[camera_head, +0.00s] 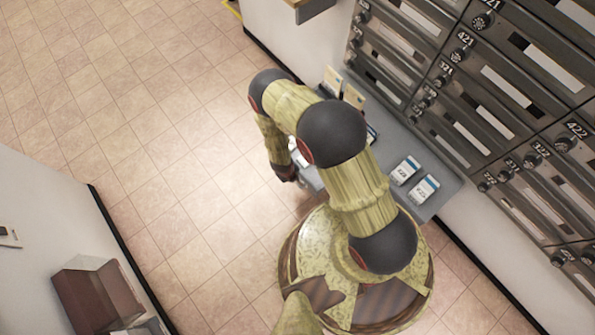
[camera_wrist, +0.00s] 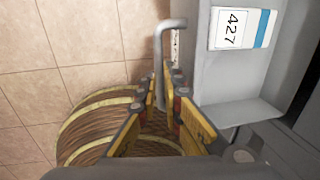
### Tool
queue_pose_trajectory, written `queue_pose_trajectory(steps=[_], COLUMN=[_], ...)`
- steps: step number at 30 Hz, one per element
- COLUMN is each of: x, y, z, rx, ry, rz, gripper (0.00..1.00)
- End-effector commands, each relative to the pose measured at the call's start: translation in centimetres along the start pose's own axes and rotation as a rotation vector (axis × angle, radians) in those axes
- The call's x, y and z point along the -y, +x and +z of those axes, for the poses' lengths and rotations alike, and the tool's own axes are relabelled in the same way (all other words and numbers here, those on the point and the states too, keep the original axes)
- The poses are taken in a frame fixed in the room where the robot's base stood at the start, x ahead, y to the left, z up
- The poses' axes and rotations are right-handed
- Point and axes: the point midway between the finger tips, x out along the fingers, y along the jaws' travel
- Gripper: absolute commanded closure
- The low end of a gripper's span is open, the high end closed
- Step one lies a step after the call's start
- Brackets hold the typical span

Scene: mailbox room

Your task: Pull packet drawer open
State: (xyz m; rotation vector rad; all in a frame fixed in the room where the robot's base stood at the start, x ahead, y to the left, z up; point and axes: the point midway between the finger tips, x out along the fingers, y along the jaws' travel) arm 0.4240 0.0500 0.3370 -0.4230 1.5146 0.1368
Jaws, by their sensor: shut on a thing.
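The packet drawer shows in the wrist view as grey panels (camera_wrist: 238,114) at the right, with a grey bar handle (camera_wrist: 172,24) bent like a hook at its left side. My gripper (camera_wrist: 163,86) has its yellow fingers closed around the lower part of this handle. In the head view my gripper (camera_head: 287,173) is at the left edge of the grey shelf unit, and my arm hides most of the drawer and the handle. How far the drawer stands out is hard to tell.
A packet marked 427 (camera_wrist: 240,28) lies on the grey surface beside the handle. White-and-blue packets (camera_head: 405,170) lie on the grey shelf (camera_head: 443,180). Grey mailboxes (camera_head: 480,95) cover the wall. A brown box (camera_head: 95,295) stands lower left. The tiled floor (camera_head: 130,110) is clear.

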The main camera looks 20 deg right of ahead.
Motion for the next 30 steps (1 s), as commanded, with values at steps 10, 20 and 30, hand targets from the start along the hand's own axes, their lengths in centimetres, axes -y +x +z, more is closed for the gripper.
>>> queue_pose_trajectory(steps=[10,20,30], x=[-0.19,-0.17,-0.16], y=[0.0,-0.01,-0.06], z=[0.06,0.04,0.04], rx=[0.001,0.0,0.0], ry=[0.001,0.0,0.0], rz=[0.0,0.0,0.0], gripper=[1.0,0.76,0.73])
